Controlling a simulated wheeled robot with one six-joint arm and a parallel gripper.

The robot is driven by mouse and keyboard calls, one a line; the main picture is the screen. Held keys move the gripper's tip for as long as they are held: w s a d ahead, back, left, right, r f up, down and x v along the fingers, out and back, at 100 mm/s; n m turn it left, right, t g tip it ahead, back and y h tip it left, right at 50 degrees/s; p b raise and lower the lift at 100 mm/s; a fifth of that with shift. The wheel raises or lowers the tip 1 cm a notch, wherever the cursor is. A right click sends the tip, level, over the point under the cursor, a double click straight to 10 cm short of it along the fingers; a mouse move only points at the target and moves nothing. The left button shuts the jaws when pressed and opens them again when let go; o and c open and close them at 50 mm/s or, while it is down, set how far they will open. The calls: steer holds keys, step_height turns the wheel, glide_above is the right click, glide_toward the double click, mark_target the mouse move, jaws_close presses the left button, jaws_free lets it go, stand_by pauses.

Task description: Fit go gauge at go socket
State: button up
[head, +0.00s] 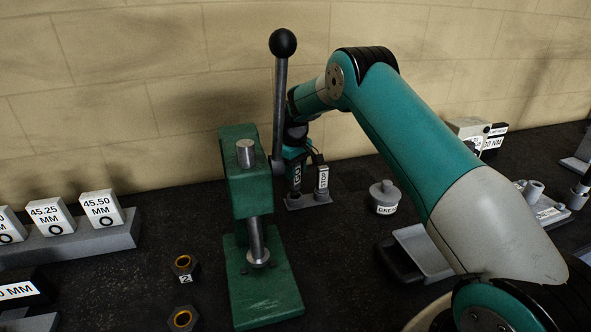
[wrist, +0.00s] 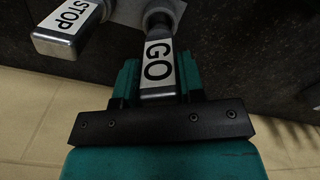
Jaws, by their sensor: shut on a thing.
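The go gauge (wrist: 158,58), a grey block with a white GO label, is between the fingers of my gripper (wrist: 158,80) in the wrist view. My gripper is shut on it. In the head view, the go gauge (head: 296,180) is upright over the left part of a small grey stand (head: 309,201), with my gripper (head: 296,161) at its upper part. The stop gauge (head: 322,178) stands just to its right on the same stand; it also shows in the wrist view (wrist: 68,28). The go socket is hidden, and I cannot tell whether the gauge's lower end is seated.
A green press (head: 250,190) with a black-knobbed lever (head: 281,90) stands close in front, left of my gripper. A grey pot (head: 384,196) and a grey tray (head: 424,252) are to the right. Labelled blocks sit on a rack (head: 75,243) at left. Two nuts lie near the press.

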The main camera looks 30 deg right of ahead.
steer(key=shift+f+b, duration=0.95)
steer(key=shift+f, duration=0.55)
steer(key=o, duration=1.2)
step_height(320, 180, up, 17)
steer(key=b, duration=0.4)
steer(key=shift+r, duration=0.2)
steer(key=shift+s, duration=0.1)
